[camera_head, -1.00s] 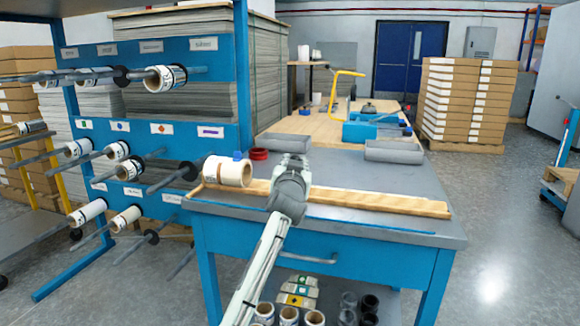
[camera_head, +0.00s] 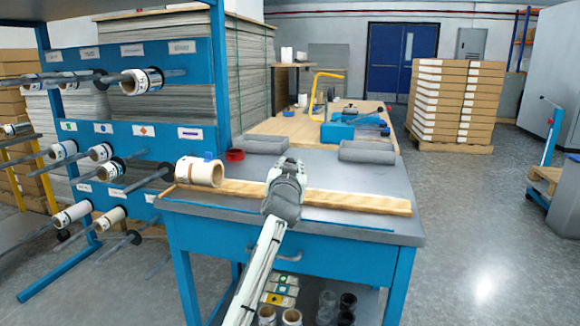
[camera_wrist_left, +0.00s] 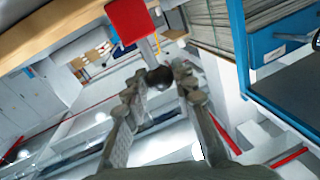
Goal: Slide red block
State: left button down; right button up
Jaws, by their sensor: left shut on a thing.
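A red block (camera_wrist_left: 130,20) shows at the top of the left wrist view, with a pale bar running from it toward my fingertips. My left gripper (camera_wrist_left: 160,84) has its fingers closed around a dark rounded knob (camera_wrist_left: 159,78) at the end of that bar. Whether block, bar and knob are one piece I cannot tell for sure. In the head view my left gripper (camera_head: 290,166) is over the middle of the blue table (camera_head: 355,225), by the wooden strip (camera_head: 345,200). My right gripper is out of view.
Grey rolls (camera_head: 367,152) lie along the back of the table. A blue rack (camera_head: 160,145) with rolls on rods stands left.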

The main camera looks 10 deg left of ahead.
pick_arm(q)
jog(key=c, duration=1.5)
grip_release()
jog(key=shift+s+d, duration=0.25)
jog(key=shift+s, duration=1)
jog(key=shift+s+d, duration=0.2)
jog(key=shift+s, duration=1)
jog(key=shift+s+d, duration=0.25)
jog(key=shift+s, duration=1)
